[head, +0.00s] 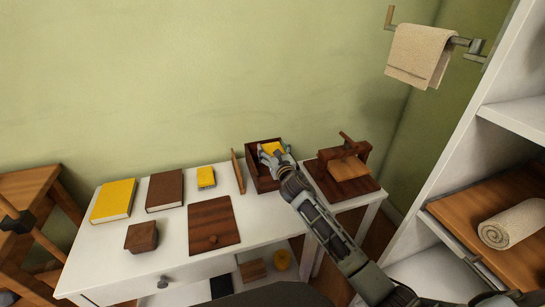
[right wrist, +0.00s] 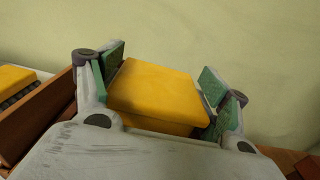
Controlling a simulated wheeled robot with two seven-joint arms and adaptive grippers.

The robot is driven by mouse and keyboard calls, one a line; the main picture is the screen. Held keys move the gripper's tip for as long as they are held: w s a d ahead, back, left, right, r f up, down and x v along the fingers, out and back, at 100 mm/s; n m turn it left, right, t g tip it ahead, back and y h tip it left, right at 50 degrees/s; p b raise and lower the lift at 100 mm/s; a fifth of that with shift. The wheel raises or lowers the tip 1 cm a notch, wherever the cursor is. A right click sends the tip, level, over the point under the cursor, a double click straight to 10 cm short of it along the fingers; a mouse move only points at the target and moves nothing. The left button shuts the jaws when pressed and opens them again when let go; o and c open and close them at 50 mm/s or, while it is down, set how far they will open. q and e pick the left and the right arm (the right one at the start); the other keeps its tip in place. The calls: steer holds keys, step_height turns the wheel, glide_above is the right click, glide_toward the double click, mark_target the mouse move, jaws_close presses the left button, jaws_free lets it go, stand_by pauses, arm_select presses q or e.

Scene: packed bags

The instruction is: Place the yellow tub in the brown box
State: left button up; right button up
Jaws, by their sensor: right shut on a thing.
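The yellow tub (head: 272,147) is between the fingers of my right gripper (head: 272,153), at the brown box. In the right wrist view the tub (right wrist: 158,85) shows a flat yellow top, with green finger pads on both sides of it. The right gripper is shut on it. The brown box (head: 262,184) is an open dark wooden box at the back right of the white table. The tub is over or inside the box's opening; whether it touches the bottom is hidden by the gripper. My left gripper is not in view.
A thin wooden board (head: 238,171) stands just left of the box. A dark lid with a knob (head: 213,226), books (head: 113,201) and a small yellow pack (head: 206,177) lie further left. A wooden contraption (head: 345,165) stands close on the right. The wall is behind.

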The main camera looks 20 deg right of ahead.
step_height(320, 180, down, 2)
steer(key=shift+b, duration=0.35)
steer(key=shift+f, duration=0.25)
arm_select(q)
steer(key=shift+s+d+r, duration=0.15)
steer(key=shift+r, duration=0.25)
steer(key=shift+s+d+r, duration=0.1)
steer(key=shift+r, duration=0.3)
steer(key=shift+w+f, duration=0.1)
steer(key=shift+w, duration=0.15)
arm_select(e)
steer(key=shift+f, duration=0.25)
arm_select(q)
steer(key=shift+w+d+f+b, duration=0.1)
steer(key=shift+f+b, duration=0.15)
steer(key=shift+b, duration=0.05)
arm_select(e)
steer(key=shift+f, duration=0.2)
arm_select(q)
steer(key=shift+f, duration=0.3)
arm_select(e)
steer(key=shift+f, duration=0.15)
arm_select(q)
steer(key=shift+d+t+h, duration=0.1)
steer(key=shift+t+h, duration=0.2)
arm_select(e)
steer(key=o, duration=1.1)
